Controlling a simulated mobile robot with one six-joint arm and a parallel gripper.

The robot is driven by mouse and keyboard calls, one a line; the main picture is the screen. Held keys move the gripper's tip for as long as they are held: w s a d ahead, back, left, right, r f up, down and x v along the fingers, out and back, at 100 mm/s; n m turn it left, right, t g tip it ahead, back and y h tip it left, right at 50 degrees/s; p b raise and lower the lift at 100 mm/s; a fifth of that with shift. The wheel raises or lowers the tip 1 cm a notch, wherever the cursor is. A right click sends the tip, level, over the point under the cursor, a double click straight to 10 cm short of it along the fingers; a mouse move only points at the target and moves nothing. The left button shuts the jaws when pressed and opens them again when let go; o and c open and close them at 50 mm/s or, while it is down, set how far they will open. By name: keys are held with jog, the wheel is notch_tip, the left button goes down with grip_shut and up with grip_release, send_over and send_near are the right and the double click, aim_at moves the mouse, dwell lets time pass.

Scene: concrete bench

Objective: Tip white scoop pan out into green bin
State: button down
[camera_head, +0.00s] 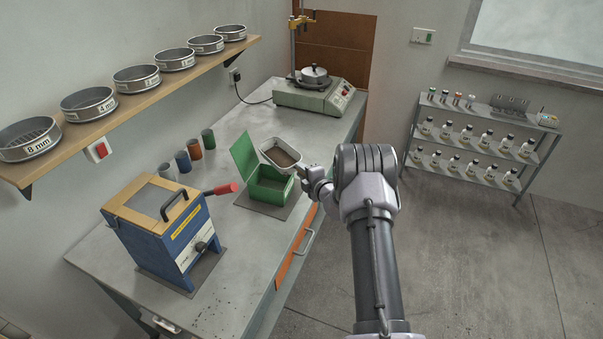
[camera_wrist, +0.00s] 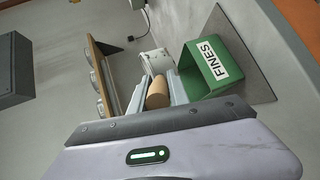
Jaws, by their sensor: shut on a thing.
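The white scoop pan (camera_head: 270,150) is in the head view, with a layer of brown material inside. It appears above the back part of the green bin (camera_head: 268,194), roughly level. My gripper (camera_head: 303,172) is at the pan's near right side, shut on its handle. In the wrist view a tan cylindrical handle (camera_wrist: 157,92) sits between the pale fingers. The green bin stands on the bench with its lid (camera_head: 244,156) raised on the left. The wrist view shows the bin (camera_wrist: 208,66) with a FINES label. The bin's inside is partly hidden by the pan.
A blue splitter box (camera_head: 165,232) with a wooden top stands at the bench's near left. A hotplate scale (camera_head: 313,95) with a pot is at the far end. A sieve shelf (camera_head: 130,105) hangs at left.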

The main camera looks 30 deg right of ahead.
jog(key=shift+f+n+h+b, duration=0.3)
jog(key=shift+f+n+b, duration=0.25)
jog(key=shift+b, duration=0.3)
jog(key=n+b, duration=0.1)
jog(key=b, duration=0.1)
jog(key=n+t+h+b, duration=0.1)
jog(key=n+b, duration=0.1)
jog(key=shift+a+r, duration=0.1)
jog(key=shift+a, duration=0.25)
jog(key=n+b, duration=0.1)
jog(key=b, duration=0.3)
jog(key=shift+a+n+t+h, duration=0.25)
jog(key=shift+n+t+h, duration=0.05)
jog(key=shift+n, duration=0.05)
jog(key=shift+a+f+n+b, duration=0.2)
jog(key=shift+n+b, duration=0.2)
jog(key=shift+b, duration=0.4)
jog(key=n+b, duration=0.1)
jog(key=b, duration=0.1)
jog(key=n+b, duration=0.1)
jog(key=b, duration=0.1)
jog(key=shift+s+a+f+t, duration=0.1)
jog(key=shift+a+t, duration=0.1)
jog(key=shift+t, duration=0.2)
jog(key=shift+b, duration=0.3)
